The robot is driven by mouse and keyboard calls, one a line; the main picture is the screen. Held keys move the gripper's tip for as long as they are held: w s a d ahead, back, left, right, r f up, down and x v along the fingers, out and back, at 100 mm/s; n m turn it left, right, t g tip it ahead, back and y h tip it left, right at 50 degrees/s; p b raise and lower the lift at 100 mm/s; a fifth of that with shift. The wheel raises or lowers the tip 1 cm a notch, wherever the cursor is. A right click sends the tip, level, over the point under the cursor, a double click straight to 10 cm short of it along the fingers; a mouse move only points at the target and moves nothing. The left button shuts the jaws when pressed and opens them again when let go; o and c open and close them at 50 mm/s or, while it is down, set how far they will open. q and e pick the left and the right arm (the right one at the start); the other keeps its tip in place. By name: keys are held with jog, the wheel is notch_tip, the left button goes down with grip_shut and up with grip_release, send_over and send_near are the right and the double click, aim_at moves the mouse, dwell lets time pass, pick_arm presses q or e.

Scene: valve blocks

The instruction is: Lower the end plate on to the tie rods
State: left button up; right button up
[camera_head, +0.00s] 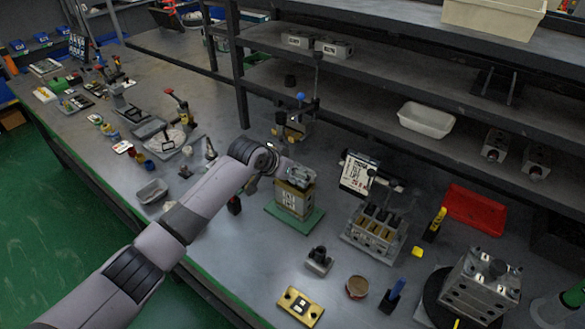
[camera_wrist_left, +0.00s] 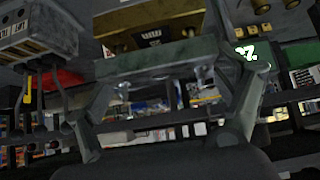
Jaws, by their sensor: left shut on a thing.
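A brass-coloured valve block stack (camera_head: 294,198) with a white label stands upright on a green base plate (camera_head: 287,220) near the middle of the bench. My left gripper (camera_head: 300,173) is at the top of this stack. In the left wrist view my left gripper (camera_wrist_left: 170,85) is shut across a grey-green end plate (camera_wrist_left: 150,64). The brass of the stack (camera_wrist_left: 150,32) shows beyond the plate in this view. The tie rods cannot be made out clearly, and I cannot tell whether the plate touches the stack. My right gripper is not in view.
A manifold with several cylinders (camera_head: 376,232) stands to the right of the stack. A small dark-topped block (camera_head: 318,261) and a brass plate (camera_head: 301,306) lie in front. Shelves (camera_head: 400,85) rise behind.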

pick_arm(q)
jog(key=shift+f+b, duration=0.55)
jog(key=shift+f, duration=0.5)
jog(key=o, duration=1.1)
jog(key=shift+o, duration=0.5)
jog(key=shift+f, duration=0.1)
jog(key=shift+s+a+r, duration=0.15)
jog(key=shift+r, duration=0.1)
jog(key=v, duration=1.1)
jog(key=shift+s+r, duration=0.15)
jog(key=shift+s, duration=0.05)
jog(key=shift+a, duration=0.1)
